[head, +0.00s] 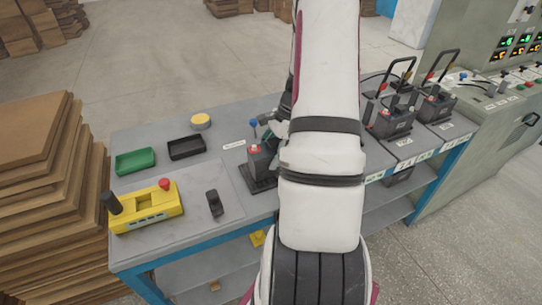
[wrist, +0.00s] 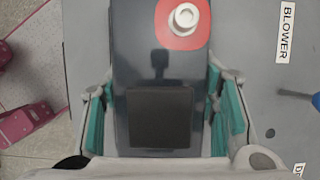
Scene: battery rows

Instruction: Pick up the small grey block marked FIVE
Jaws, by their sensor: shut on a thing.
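A dark grey block (wrist: 125,60) with a red patch and a white knob on top fills the middle of the wrist view. My gripper (wrist: 165,112) has its teal pads against both sides of it. In the head view a dark block with a red top (head: 262,160), seemingly the same one, stands upright at a dark base on the grey table, partly behind my arm. My gripper is mostly hidden there. I cannot read the word FIVE on any block.
A yellow control box (head: 147,208), a green tray (head: 135,161) and a black tray (head: 187,147) stand on the table's left. A blue-knobbed lever (head: 253,124) stands close to the block. Batteries with tall handles (head: 393,118) are right of my arm. A BLOWER label (wrist: 286,32) lies nearby.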

